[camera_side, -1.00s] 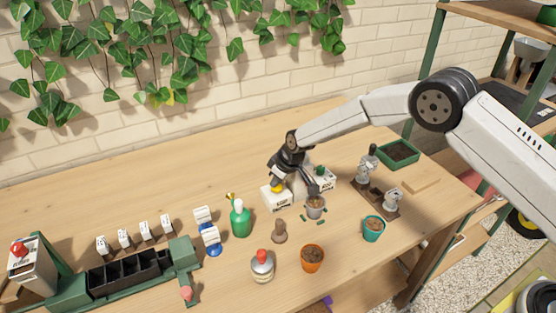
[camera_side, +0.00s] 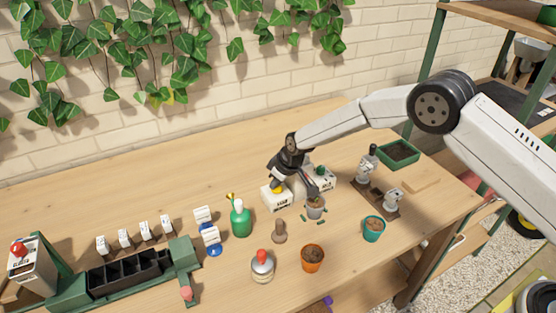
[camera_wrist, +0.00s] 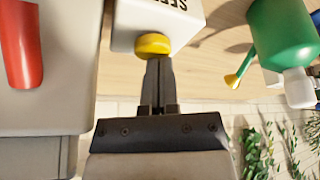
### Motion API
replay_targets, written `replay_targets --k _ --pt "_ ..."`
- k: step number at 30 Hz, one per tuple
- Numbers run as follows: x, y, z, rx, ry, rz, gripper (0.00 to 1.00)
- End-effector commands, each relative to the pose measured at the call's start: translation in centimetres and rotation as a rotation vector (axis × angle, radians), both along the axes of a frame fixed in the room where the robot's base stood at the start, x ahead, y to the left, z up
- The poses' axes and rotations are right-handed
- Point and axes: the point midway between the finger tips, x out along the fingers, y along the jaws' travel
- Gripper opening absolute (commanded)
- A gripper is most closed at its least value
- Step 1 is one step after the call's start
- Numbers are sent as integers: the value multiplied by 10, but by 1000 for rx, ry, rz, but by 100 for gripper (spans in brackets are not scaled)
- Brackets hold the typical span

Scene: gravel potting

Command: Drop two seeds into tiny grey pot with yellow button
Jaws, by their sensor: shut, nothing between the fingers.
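The tiny grey pot (camera_side: 315,209) holds dark soil and stands on the bench below the dispenser. Whether seeds lie in it is too small to tell. The button (camera_side: 277,189) also shows in the side view, just under my gripper. My gripper (camera_wrist: 157,64) is shut and empty, its fingertips right at the button's edge. I cannot tell whether they touch it.
Small dark green pieces (camera_side: 303,218) lie around the grey pot. Near it stand an orange pot (camera_side: 312,258), a teal pot (camera_side: 374,229), a brown tamper (camera_side: 279,232) and a green bottle (camera_side: 240,219). The bench's back left is clear.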

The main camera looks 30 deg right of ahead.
Motion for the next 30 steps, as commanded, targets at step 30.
replay_targets --k 30 --pt "-2 -9 28 -4 13 -13 0"
